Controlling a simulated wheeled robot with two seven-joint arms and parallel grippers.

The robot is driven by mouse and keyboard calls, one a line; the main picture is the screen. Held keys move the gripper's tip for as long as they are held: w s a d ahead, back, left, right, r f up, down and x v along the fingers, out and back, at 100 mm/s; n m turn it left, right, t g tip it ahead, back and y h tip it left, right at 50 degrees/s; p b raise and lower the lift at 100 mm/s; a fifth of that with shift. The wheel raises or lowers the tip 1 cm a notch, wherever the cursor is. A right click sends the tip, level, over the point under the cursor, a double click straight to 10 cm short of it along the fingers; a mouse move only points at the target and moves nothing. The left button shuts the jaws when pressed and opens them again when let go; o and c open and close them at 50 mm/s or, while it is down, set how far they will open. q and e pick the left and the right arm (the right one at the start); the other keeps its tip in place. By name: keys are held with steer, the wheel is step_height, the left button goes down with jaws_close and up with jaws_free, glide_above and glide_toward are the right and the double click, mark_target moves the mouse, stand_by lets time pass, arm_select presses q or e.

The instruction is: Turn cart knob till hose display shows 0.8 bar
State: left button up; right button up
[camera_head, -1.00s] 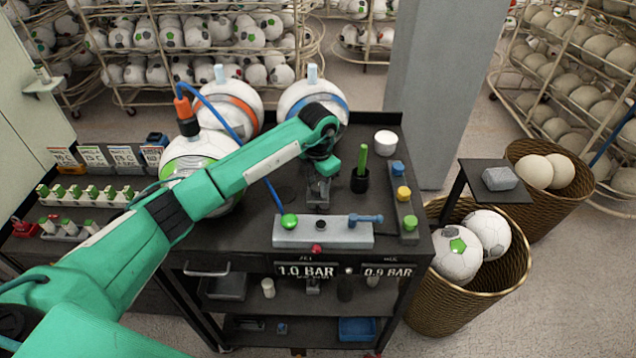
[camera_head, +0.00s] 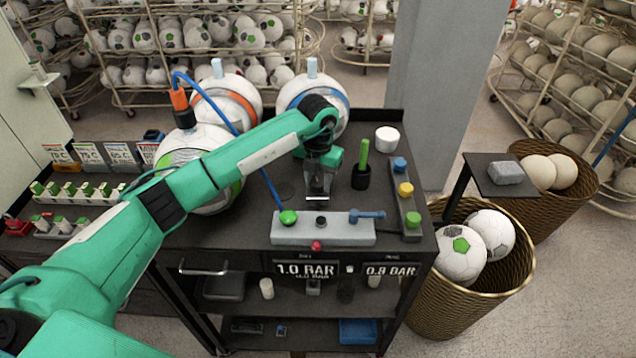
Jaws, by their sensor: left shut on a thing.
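The black cart (camera_head: 235,232) stands in the middle of the head view. A grey block (camera_head: 345,236) on its top bears a green ball knob (camera_head: 288,217), a small black knob (camera_head: 321,221), a blue lever (camera_head: 367,215) and a red knob (camera_head: 316,246) in front. Two displays are on the cart's front. The left display (camera_head: 306,269) reads 1.0 BAR; the right display (camera_head: 390,271) seems to read 0.9 BAR, and their labels are too small to read. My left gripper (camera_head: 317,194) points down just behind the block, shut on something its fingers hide. My right gripper is not in view.
Several balls stand at the cart's back left; a blue hose (camera_head: 213,110) runs from an orange fitting (camera_head: 179,99) behind my arm. A green-topped tool (camera_head: 363,160), a white cup (camera_head: 387,139) and a button strip (camera_head: 406,200) sit to the right. A wicker basket (camera_head: 450,295) stands beside the cart.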

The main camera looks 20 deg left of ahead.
mark_target(318, 182)
arm_select(q)
steer(key=shift+n, duration=0.5)
steer(key=o, duration=1)
steer(key=shift+r+b, duration=0.1)
steer(key=shift+b, duration=0.2)
steer(key=shift+r, duration=0.25)
steer(key=shift+r+b, duration=2.25)
steer(key=shift+r, duration=4.35)
